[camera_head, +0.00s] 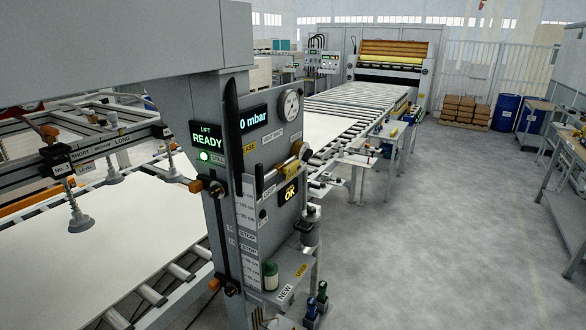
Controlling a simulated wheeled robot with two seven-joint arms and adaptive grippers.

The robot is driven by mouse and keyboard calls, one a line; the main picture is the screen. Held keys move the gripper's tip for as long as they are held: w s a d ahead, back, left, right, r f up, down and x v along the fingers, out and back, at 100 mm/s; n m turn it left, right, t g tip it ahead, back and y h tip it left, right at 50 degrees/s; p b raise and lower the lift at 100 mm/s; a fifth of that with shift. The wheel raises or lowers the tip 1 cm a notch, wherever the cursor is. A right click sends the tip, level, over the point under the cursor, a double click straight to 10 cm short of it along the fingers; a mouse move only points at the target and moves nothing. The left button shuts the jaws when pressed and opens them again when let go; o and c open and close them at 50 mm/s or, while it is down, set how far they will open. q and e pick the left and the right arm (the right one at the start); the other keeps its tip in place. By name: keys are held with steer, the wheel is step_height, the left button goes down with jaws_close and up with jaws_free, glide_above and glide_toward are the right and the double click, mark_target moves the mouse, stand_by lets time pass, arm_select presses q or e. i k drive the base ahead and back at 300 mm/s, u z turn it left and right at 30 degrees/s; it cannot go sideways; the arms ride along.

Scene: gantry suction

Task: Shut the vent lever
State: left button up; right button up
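No part reads clearly as the vent lever; any vent label is too small to read. The grey control column (222,245) carries several candidates. A brass-coloured valve (290,164) with a dark handle end sits on its right face, below the round gauge (291,106). An orange-tipped lever (197,186) on a black hub is on the front edge, and a similar orange-tipped lever (215,284) is lower down. A long black upright bar (232,120) stands beside the displays. They read READY (207,140), 0 mbar (254,119) and OK (289,193). Neither gripper is in view.
A small shelf (290,275) marked NEW and USED juts from the column, with a green-and-white container (270,274). A roller conveyor (365,98) runs back. Floor (430,230) at right is clear.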

mark_target(288, 168)
steer(key=k, duration=0.45)
steer(key=z, duration=0.7)
steer(key=i, duration=0.85)
steer(key=u, duration=0.8)
steer(key=i, duration=0.55)
steer(key=u, duration=0.6)
